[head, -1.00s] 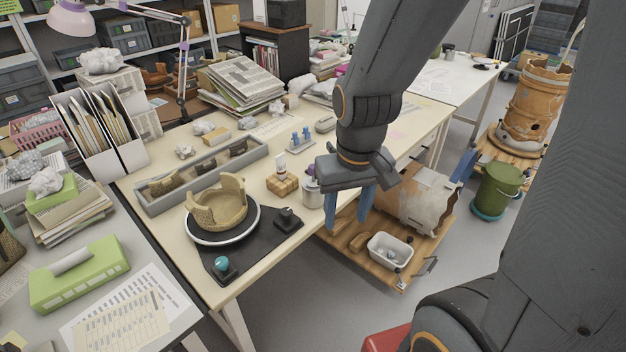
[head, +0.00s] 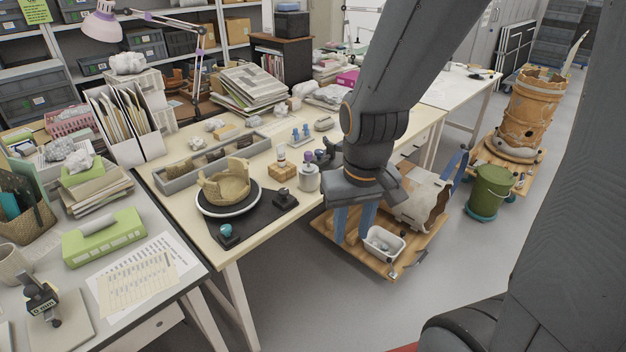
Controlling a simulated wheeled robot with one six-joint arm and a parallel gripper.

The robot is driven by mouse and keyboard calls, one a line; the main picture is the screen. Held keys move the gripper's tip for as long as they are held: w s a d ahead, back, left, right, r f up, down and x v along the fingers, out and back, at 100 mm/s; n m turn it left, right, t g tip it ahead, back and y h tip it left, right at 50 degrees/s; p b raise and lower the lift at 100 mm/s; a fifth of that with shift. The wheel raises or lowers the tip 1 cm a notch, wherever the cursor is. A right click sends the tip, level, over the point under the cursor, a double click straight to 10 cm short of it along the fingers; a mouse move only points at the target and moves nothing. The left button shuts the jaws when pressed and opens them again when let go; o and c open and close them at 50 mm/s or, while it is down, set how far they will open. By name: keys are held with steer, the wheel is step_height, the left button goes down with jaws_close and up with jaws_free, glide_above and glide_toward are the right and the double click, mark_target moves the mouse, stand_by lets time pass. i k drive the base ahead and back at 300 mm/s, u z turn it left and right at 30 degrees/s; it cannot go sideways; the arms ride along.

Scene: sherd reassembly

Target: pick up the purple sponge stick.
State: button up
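The purple sponge stick (head: 308,159) stands in a small grey jar (head: 308,181) near the front edge of the cream worktable. Only its purple top shows above the jar; the rest is hidden inside. My gripper (head: 352,238) is to the right of the jar and apart from it, its blue fingers pointing down. The fingers are open with nothing between them. In the picture they lie in front of the wooden dolly beside the table.
Left of the jar are a wooden block (head: 283,171) and a turntable (head: 228,210) bearing a partial pot. A dark device (head: 324,157) sits just behind the jar, close to my arm. A white bin (head: 383,243) rests on the dolly (head: 405,265). Grey floor lies in front.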

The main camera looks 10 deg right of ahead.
mark_target(308, 155)
steer(key=z, duration=0.6)
steer(key=i, duration=1.25)
steer(key=z, duration=0.05)
